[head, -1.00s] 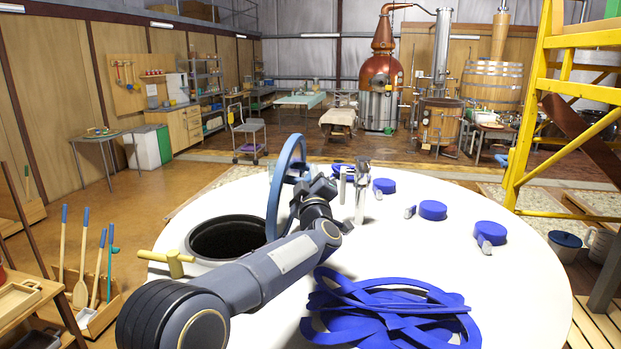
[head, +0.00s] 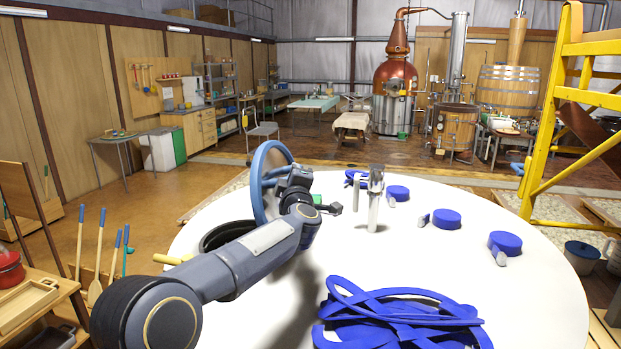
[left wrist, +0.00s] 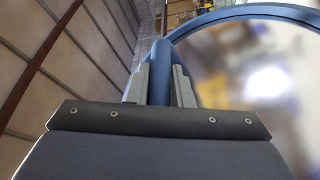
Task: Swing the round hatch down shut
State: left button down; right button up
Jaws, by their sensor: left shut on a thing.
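The round hatch (head: 257,190) with its blue rim stands raised, close to upright, beside the dark round opening (head: 215,238) in the white tank top. My left gripper (head: 284,180) is shut on the hatch's rim at its right side. In the left wrist view, the two fingers (left wrist: 160,88) pinch the blue rim (left wrist: 235,14), and the shiny blurred hatch face (left wrist: 255,75) fills the right. My left forearm hides part of the opening and the hatch's lower edge. A yellow handle (head: 170,259) sits at the opening's left edge. My right gripper is not in view.
The white tank top (head: 500,285) carries a coiled blue hose (head: 395,315) at the front, a metal fitting (head: 375,200) behind, and several blue caps (head: 447,219) on the right. A yellow ladder frame (head: 550,110) stands at the right. The tank's middle is fairly clear.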

aim_at(275, 178)
pick_arm(q)
jog(key=shift+w+a+f+n+g+y+p, duration=0.15)
jog(key=shift+a+n, duration=0.3)
jog(key=shift+a, duration=0.35)
jog(key=shift+w+a+r+n+g+y+p, duration=0.15)
jog(key=shift+a+n, duration=0.25)
jog(key=shift+a, duration=0.45)
jog(key=shift+w+a+f+n+g+p, duration=0.1)
jog(key=shift+w+a+f+n+g, duration=0.1)
jog(key=shift+a+n, duration=0.45)
jog(key=shift+a, duration=0.15)
jog(key=c, duration=1.3)
grip_release()
jog(key=shift+s, duration=0.1)
jog(key=shift+s+f+b, duration=0.15)
jog(key=shift+s+b, duration=0.2)
jog(key=shift+b, duration=0.05)
jog(key=b+v, duration=0.2)
jog(key=v, duration=0.3)
jog(key=shift+s+b, duration=0.3)
jog(key=shift+s+d, duration=0.25)
jog(key=shift+s, duration=0.4)
